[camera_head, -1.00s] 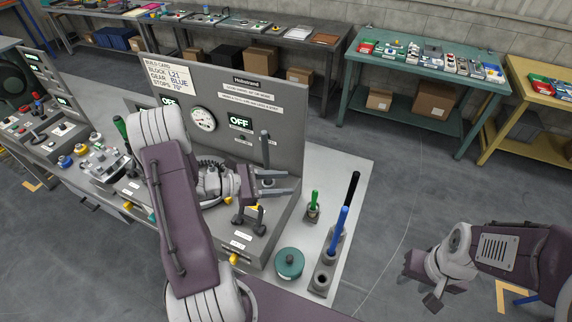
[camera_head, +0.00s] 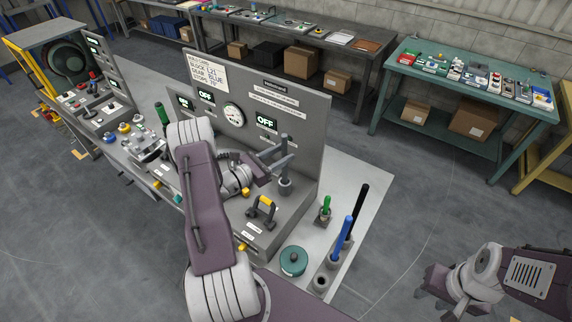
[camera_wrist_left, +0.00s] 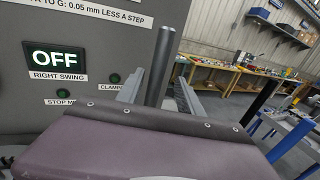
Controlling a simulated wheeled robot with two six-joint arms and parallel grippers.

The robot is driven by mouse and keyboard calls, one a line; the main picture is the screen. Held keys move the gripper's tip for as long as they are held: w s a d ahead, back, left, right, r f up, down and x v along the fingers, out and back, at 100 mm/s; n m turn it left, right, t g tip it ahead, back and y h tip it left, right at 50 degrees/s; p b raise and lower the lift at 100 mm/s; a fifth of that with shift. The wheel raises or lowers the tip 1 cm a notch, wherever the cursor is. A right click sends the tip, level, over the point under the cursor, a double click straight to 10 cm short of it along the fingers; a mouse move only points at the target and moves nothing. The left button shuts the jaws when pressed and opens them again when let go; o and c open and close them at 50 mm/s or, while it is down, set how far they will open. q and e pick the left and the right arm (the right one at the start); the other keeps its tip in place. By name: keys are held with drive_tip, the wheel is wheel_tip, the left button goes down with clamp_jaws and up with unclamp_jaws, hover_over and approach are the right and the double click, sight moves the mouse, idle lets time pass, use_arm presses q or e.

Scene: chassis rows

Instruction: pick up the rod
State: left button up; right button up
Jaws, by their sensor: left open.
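A blue rod (camera_head: 342,238) and a black rod (camera_head: 357,211) stand upright in a grey holder (camera_head: 324,281) at the bench's right end. A grey upright post (camera_head: 284,172) stands on the machine's right part. My left gripper (camera_head: 280,153) is open at the post's upper part. In the left wrist view the post (camera_wrist_left: 160,66) shows between its two spread fingers; I cannot tell whether they touch it.
A teal round pot (camera_head: 293,261) and a green-handled tool (camera_head: 325,208) stand near the holder. The grey machine panel (camera_head: 301,125) rises behind my left gripper. A yellow-ended handle (camera_head: 264,209) sits below it.

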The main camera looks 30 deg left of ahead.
use_arm(q)
drive_tip(key=p, duration=0.1)
drive_tip(key=w, duration=0.1)
drive_tip(key=w+p, duration=0.1)
drive_tip(key=shift+w+d+r+p, duration=0.2)
drive_tip(key=shift+d+r+p, duration=0.1)
drive_tip(key=shift+r, duration=0.1)
drive_tip(key=shift+w+d+f, duration=0.2)
drive_tip(key=shift+w, duration=0.4)
drive_tip(key=shift+w+d+f, duration=0.2)
drive_tip(key=shift+w, duration=0.4)
drive_tip(key=shift+s+a, duration=0.1)
clamp_jaws()
